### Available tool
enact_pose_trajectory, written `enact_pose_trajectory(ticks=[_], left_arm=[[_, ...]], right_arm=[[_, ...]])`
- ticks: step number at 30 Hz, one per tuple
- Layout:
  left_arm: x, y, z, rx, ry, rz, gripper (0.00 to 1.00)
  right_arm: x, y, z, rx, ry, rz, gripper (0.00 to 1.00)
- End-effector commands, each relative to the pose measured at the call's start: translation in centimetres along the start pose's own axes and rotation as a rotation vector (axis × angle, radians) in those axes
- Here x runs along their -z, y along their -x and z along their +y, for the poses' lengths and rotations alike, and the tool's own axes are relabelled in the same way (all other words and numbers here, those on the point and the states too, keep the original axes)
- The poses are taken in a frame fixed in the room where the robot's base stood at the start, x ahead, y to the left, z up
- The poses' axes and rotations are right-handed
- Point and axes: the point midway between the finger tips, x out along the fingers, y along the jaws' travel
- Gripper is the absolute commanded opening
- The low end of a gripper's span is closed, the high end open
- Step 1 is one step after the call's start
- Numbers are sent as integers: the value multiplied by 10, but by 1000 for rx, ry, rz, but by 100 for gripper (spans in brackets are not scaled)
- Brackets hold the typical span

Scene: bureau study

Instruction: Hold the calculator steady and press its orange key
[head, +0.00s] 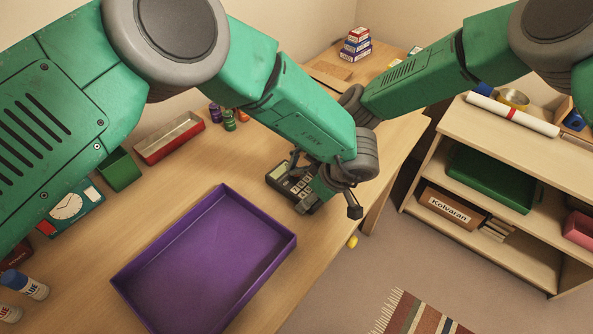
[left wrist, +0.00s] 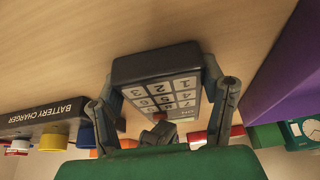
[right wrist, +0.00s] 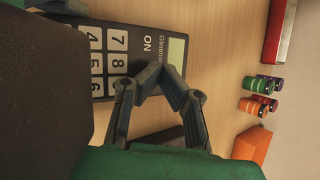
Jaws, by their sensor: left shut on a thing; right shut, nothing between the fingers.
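The dark calculator (head: 281,186) lies at the table's right edge, partly hidden by my arms in the head view. In the left wrist view its pale number keys (left wrist: 160,92) show between my left gripper's fingers (left wrist: 165,104), which are shut on its two sides. My right gripper (right wrist: 153,78) is shut and empty. Its fingertips are over the calculator face, beside the ON label and the grey display (right wrist: 177,50). I cannot tell whether they touch it.
A purple tray (head: 290,237) stands close in front of the calculator. Batteries (right wrist: 250,106), an orange block (right wrist: 252,146) and a red tray (head: 170,138) are beyond it. A battery charger (left wrist: 45,115) is nearby. A shelf (head: 500,140) stands at right.

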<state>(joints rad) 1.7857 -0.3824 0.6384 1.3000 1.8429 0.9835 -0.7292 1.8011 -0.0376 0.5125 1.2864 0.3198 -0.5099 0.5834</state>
Motion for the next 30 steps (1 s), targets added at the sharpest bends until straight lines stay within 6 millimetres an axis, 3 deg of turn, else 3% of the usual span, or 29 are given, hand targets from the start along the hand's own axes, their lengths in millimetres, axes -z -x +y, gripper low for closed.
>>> enact_pose_trajectory(ticks=[19,30], left_arm=[[0,0,0,-1,0,1,30],[0,0,0,-1,0,1,30]], right_arm=[[-7,14,-7,0,-1,0,0],[-22,42,-22,1,2,0,0]])
